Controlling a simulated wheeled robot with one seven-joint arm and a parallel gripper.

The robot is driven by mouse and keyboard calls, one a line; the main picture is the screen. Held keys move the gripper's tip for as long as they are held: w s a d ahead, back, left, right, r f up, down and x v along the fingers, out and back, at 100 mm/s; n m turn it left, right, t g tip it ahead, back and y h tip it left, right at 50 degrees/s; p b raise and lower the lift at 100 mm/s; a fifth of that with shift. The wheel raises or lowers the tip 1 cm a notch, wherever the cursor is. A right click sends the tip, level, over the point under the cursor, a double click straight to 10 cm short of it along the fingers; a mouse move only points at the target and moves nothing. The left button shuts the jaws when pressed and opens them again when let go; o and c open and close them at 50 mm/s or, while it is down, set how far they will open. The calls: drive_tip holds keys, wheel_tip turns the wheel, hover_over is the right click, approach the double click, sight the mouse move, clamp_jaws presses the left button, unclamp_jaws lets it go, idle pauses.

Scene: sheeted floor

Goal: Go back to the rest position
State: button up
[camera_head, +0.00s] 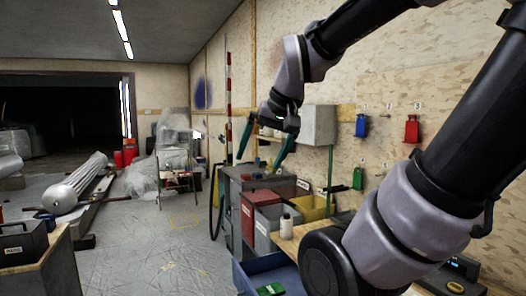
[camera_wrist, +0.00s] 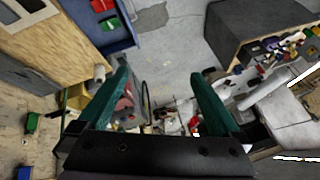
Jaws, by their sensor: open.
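My gripper (camera_head: 264,146) is raised in the air in front of the wood-panel wall, above the row of bins in the head view. Its two green fingers are spread apart with nothing between them. In the wrist view my gripper (camera_wrist: 160,92) also shows open and empty, with the floor and clutter far beyond the fingertips. My arm reaches in from the right side of the head view and bends down at the wrist.
Below stand a red bin (camera_head: 261,198), a grey bin (camera_head: 262,238) and a yellow bin (camera_head: 312,208). A blue drawer (camera_head: 248,277) holds a green item (camera_head: 270,289). A white bottle (camera_head: 286,226) stands nearby. Coloured holders hang on the wall. The floor (camera_head: 165,245) has open space.

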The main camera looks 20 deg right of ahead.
drive_tip(key=shift+s+a+r+m+t, duration=0.1)
drive_tip(key=shift+s+r+m+t, duration=0.35)
drive_tip(key=shift+s, duration=0.4)
